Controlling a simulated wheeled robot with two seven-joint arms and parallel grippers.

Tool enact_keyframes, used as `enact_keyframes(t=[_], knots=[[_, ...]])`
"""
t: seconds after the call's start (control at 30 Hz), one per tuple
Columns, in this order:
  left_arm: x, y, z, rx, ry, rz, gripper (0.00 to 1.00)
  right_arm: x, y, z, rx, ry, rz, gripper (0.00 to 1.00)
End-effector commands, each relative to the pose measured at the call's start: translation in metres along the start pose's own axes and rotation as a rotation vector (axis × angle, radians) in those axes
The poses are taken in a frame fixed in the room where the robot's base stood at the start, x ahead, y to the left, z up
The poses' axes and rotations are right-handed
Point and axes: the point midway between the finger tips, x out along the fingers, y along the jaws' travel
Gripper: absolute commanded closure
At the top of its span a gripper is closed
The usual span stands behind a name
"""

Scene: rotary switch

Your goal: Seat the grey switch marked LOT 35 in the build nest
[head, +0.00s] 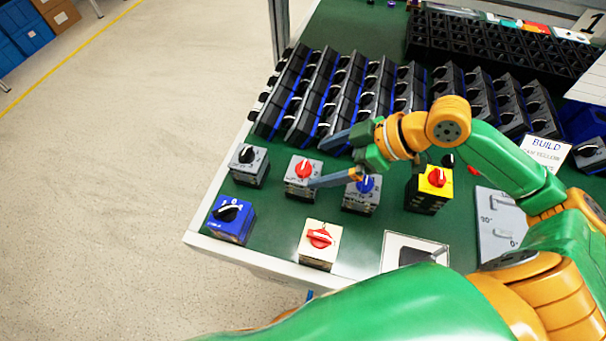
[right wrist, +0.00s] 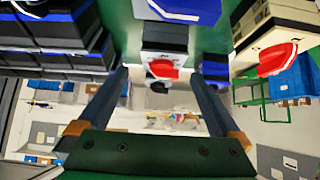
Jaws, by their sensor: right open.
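Three grey switches stand in a row: one with a black knob (head: 248,166), one with a red knob (head: 303,178) and one with a blue knob (head: 361,195). Their lot marks are too small to read. My right gripper (head: 319,163) is open and empty, its fingers reaching left by the red-knob grey switch. In the right wrist view that switch (right wrist: 163,38) shows between the spread fingers (right wrist: 166,75); I cannot tell whether they touch it. A white plate with a dark middle (head: 390,254), near the front edge, may be the build nest, partly hidden by my arm. My left gripper is out of view.
A blue switch (head: 232,220) and a cream switch (head: 318,246) stand near the front edge. A yellow-topped switch (head: 428,190) stands to the right. Black racks (head: 335,100) fill the back. A grey angle-marked plate (head: 492,222) and a BUILD card (head: 545,151) are at the right.

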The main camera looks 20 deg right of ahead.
Motion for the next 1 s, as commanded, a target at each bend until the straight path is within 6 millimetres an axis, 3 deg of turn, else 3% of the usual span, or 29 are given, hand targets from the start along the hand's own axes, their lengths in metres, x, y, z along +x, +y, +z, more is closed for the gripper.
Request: enact_keyframes(t=[0.33, 0.6, 0.93, 1.0], knots=[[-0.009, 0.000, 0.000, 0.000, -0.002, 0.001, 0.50, 0.058, 0.002, 0.002, 0.004, 0.004, -0.004, 0.00], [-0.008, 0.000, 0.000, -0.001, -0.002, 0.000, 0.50, 0.065, 0.002, 0.003, 0.001, 0.000, -0.002, 0.00], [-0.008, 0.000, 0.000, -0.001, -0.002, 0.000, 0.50, 0.065, 0.002, 0.003, 0.002, 0.000, -0.002, 0.89], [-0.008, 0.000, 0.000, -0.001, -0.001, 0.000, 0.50, 0.065, 0.003, 0.003, 0.002, 0.001, -0.002, 0.90]])
